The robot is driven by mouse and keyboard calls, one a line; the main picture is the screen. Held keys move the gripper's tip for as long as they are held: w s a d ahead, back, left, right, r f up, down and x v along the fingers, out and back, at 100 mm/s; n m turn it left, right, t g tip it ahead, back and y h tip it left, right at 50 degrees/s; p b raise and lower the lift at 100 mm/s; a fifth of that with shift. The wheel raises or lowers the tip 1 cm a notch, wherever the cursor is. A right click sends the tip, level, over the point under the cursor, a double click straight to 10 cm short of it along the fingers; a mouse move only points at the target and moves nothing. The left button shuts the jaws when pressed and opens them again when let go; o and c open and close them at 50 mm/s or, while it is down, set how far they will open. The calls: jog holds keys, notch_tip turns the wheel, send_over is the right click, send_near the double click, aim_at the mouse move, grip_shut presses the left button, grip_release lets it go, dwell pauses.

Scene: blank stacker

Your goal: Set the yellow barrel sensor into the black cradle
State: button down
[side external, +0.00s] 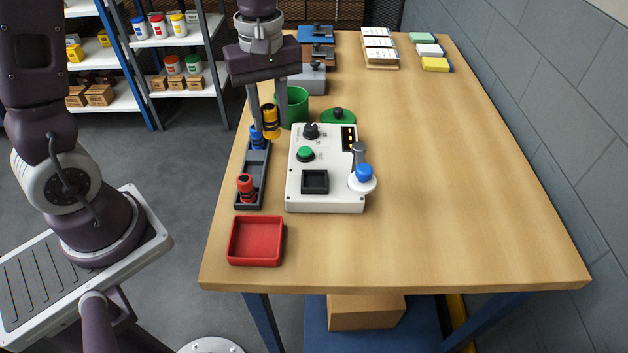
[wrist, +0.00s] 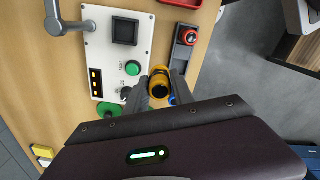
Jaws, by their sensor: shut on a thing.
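My gripper (side external: 270,127) is shut on the yellow barrel sensor (side external: 270,112), which is upright between the fingers, near the far end of the dark rack. In the wrist view the yellow barrel sensor (wrist: 159,75) shows between the fingertips, beside the edge of the white panel. The black cradle (side external: 315,181) is a square, empty-looking holder on the near left part of the white panel (side external: 343,200). It also shows in the wrist view (wrist: 126,30). The cradle is apart from the sensor, nearer the table's front edge.
The dark rack (side external: 254,172) holds a red sensor (side external: 246,187) and a blue sensor (side external: 257,141). The panel carries a green button (side external: 305,154), a knob and a lever with a blue part. A red tray (side external: 256,241) lies in front; a green cup (side external: 295,105) stands behind.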

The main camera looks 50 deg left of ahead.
jog(key=w+d+r, duration=0.2)
jog(key=d+r, duration=0.1)
jog(key=d, duration=0.6)
notch_tip(320, 180, down, 10)
jog(key=shift+d+r, duration=0.1)
jog(key=shift+f, duration=0.4)
jog(key=c, duration=1.1)
grip_release()
